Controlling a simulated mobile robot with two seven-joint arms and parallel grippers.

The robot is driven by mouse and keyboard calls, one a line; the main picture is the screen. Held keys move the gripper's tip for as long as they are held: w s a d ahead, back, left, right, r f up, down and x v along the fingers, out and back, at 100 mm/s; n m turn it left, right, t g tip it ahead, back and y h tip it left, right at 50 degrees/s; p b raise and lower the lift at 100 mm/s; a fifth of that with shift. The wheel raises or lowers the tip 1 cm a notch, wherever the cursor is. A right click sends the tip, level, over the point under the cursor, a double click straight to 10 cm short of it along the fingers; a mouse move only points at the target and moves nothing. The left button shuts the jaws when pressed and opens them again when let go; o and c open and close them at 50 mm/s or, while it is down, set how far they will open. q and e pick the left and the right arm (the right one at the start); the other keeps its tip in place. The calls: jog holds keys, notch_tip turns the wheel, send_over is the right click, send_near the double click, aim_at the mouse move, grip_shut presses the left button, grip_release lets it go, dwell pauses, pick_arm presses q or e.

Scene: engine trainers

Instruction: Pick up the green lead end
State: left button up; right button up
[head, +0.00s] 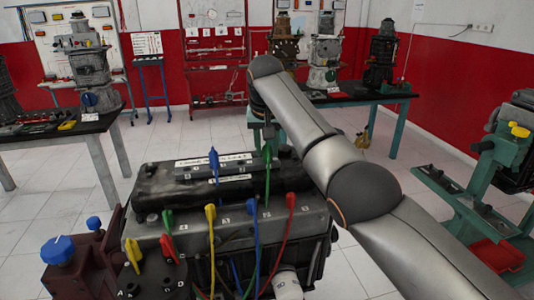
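A green lead end (267,155) stands upright on the dark engine block (230,190), toward its back right. Another green lead end (168,219) shows at the front left, near the terminals marked A and D. My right arm reaches in from the lower right and bends down behind the block. My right gripper (268,132) is small and dark, pointing down just above the upright green end. I cannot tell whether its fingers are apart or touch the lead. My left gripper is out of view.
Blue (214,160), yellow (210,213) and red (291,202) lead ends stand close by on the block. A blue knob (58,250) is at the lower left. Tables with engines (90,70) stand behind, and a green stand (490,170) is at the right. Tiled floor is open between.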

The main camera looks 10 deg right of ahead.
grip_shut()
dwell(1.0)
